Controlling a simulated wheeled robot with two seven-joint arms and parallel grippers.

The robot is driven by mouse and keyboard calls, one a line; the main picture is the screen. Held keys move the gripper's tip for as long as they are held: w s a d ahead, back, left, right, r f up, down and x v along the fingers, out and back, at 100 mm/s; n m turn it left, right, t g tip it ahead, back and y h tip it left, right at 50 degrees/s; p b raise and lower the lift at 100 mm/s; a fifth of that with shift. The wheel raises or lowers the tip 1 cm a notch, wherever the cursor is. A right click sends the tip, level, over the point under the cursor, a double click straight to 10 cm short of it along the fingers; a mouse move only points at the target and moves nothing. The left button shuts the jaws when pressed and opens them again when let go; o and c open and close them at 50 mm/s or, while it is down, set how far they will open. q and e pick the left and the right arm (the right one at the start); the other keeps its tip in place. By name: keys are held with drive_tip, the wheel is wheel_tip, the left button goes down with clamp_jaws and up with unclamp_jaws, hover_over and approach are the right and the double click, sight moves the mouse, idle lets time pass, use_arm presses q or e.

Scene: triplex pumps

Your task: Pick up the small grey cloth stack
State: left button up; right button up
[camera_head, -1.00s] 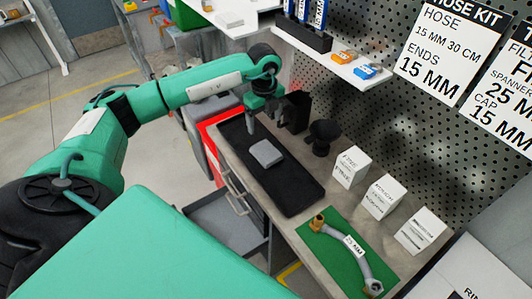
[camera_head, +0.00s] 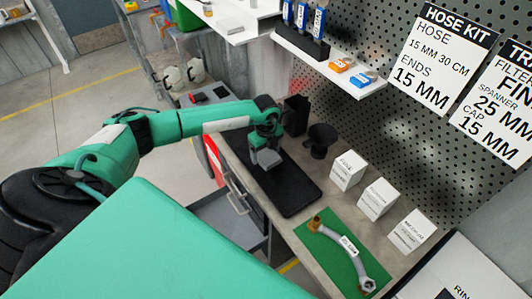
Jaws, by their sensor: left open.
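The small grey cloth stack (camera_head: 267,159) lies on the black mat (camera_head: 298,194) on the workbench, toward the mat's far left part. My left gripper (camera_head: 264,146) points down right at the stack and covers part of it. Its jaws are open. I cannot tell whether the fingers touch the stack. My right gripper is not in view.
Behind the gripper stand a black holder (camera_head: 296,114) and a black cup-like stand (camera_head: 319,140). Several white labelled boxes (camera_head: 374,199) line the back. A hose (camera_head: 342,246) lies on a green mat (camera_head: 325,258). A shelf (camera_head: 340,78) with orange and blue items hangs above.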

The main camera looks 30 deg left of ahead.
use_arm(q)
drive_tip(key=shift+f, duration=0.2)
drive_tip(key=c, duration=0.8)
drive_tip(key=shift+r, duration=0.15)
